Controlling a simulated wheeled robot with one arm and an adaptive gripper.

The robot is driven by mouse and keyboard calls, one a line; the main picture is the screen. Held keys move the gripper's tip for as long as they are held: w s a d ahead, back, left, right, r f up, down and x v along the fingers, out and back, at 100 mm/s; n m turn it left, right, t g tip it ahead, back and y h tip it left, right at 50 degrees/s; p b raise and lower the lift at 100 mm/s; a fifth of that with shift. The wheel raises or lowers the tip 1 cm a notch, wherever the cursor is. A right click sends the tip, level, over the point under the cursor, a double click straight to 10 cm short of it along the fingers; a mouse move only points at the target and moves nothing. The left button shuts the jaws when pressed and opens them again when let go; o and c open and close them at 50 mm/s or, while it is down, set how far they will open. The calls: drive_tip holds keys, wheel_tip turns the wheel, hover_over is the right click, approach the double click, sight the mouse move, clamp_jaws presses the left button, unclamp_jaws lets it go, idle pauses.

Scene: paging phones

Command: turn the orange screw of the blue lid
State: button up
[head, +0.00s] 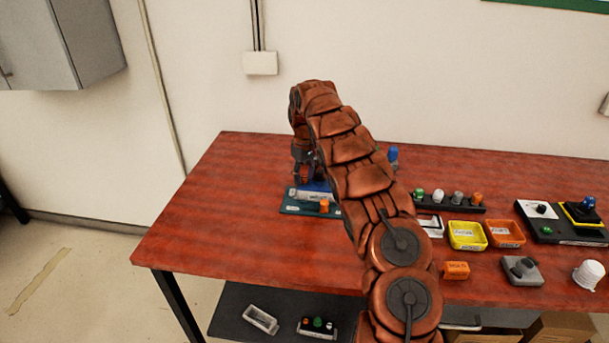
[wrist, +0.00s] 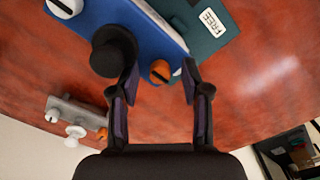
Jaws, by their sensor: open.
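The blue lid (wrist: 140,25) fills the upper left of the wrist view, set at a slant on a dark teal board (wrist: 222,50). The orange screw (wrist: 160,72) is at the lid's near edge, beside a round black knob (wrist: 114,50). A white slotted screw (wrist: 65,7) is at the lid's far left. My gripper (wrist: 160,68) is open, and in the picture the orange screw shows between its fingertips; contact cannot be told. In the head view the blue lid (head: 316,186) lies below my gripper, which my arm partly hides.
A label reading "FREE" is on the teal board. A grey block with white and orange knobs (wrist: 72,117) is at the left. Yellow (head: 467,236) and orange (head: 505,234) bins stand to the right on the red table (head: 220,205). The table's left part is clear.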

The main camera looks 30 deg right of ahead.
drive_tip(key=shift+c, duration=0.3)
clamp_jaws()
